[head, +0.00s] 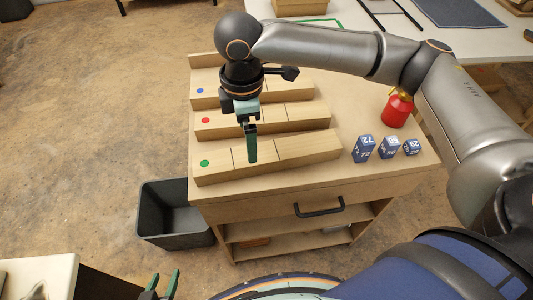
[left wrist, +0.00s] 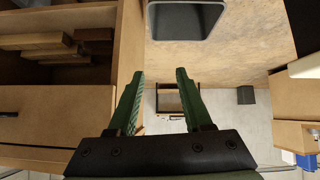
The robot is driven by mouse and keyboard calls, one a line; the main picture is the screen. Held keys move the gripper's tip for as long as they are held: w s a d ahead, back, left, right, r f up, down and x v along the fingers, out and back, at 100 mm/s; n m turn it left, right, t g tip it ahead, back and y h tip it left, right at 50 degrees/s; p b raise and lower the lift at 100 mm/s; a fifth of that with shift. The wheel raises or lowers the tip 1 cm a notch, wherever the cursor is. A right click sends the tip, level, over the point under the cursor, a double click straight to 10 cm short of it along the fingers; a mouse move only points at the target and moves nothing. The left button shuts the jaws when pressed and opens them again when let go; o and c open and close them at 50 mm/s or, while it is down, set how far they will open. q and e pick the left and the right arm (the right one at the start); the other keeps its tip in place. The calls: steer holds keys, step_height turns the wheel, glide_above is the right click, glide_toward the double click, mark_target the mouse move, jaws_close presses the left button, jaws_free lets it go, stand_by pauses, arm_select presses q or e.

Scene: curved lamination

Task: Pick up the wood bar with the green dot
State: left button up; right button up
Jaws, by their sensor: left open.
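The wood bar with the green dot (head: 300,151) is the front one of three pale bars on the wooden cart, its green dot (head: 204,163) at its left end. My right gripper (head: 252,158) points down in front of this bar's middle in the head view, near a dark seam line. Its fingers show edge-on, so its opening and any contact are unclear. My left gripper (head: 163,284) is low at the left, away from the bars. In the left wrist view its green fingers (left wrist: 157,100) are apart with nothing between them.
Bars with a red dot (head: 205,120) and a blue dot (head: 199,90) lie behind. Blue number blocks (head: 363,149) and a red canister (head: 396,110) stand at the cart's right. A black bin (head: 174,190) is on the floor left of the cart (head: 250,211).

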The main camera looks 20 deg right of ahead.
mark_target(268, 157)
steer(key=f, duration=0.4)
steer(key=f+b, duration=0.1)
steer(key=f, duration=0.2)
steer(key=shift+w+a+f, duration=0.1)
steer(key=shift+a+f, duration=0.1)
steer(key=shift+f, duration=0.2)
jaws_close()
stand_by(0.4)
steer(key=shift+r, duration=0.1)
